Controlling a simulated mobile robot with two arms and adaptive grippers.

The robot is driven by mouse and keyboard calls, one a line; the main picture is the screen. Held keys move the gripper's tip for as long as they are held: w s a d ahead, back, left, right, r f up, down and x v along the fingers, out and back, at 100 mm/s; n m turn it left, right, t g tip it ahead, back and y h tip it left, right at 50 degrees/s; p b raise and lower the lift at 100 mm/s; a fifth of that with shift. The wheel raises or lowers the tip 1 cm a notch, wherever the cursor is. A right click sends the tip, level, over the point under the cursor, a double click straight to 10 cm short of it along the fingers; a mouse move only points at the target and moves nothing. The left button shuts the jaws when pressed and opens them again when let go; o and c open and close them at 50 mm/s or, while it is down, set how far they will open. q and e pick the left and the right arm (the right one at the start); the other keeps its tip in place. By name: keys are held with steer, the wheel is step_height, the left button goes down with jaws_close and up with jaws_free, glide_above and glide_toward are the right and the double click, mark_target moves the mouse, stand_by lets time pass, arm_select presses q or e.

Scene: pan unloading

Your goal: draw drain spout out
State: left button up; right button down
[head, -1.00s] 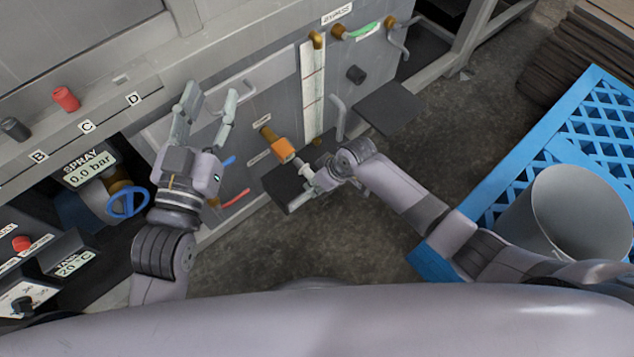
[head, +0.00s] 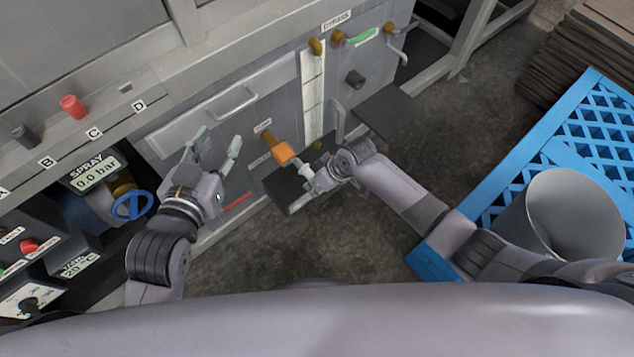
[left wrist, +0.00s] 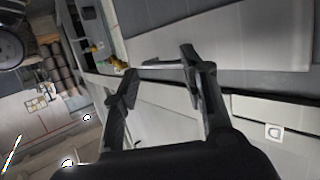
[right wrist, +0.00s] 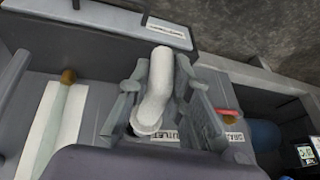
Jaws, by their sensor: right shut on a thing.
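The drain spout is a pale, bent pipe (right wrist: 157,88) between the fingers of my right gripper in the right wrist view. In the head view a small pale part of it (head: 306,171) shows beside my right gripper (head: 316,181), low at the machine's front. My right gripper is shut on the spout; its grip is partly hidden in the head view. My left gripper (head: 217,148) is open and empty in front of the grey panel, left of the spout. Its spread fingers also show in the left wrist view (left wrist: 158,66).
A red handle (head: 237,201) is low on the panel. A blue handwheel (head: 132,205) is at left. A grey bucket (head: 570,215) stands on a blue pallet (head: 480,195) at right. Bare floor lies between.

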steer(key=shift+r+p, duration=0.35)
steer(key=shift+r, duration=0.05)
steer(key=shift+r+p, duration=0.25)
steer(key=shift+p, duration=0.05)
steer(key=shift+r+p, duration=0.55)
steer(key=shift+p, duration=0.05)
steer(key=shift+r+p, duration=0.3)
steer(key=shift+p, duration=0.05)
steer(key=shift+r+p, duration=1)
steer(key=shift+p, duration=0.1)
arm_select(q)
steer(key=s+a+f+g+y, duration=0.1)
steer(key=s+a+f+g, duration=0.2)
steer(key=s, duration=0.5)
steer(key=s+a+f+g+y, duration=0.1)
steer(key=s+a+f+g, duration=0.1)
steer(key=s+f+g, duration=0.4)
steer(key=shift+s+a+f+n+g+y, duration=0.2)
steer(key=shift+s+a+n+g+y, duration=0.15)
steer(key=shift+s+g, duration=0.55)
arm_select(e)
steer(key=shift+r, duration=0.15)
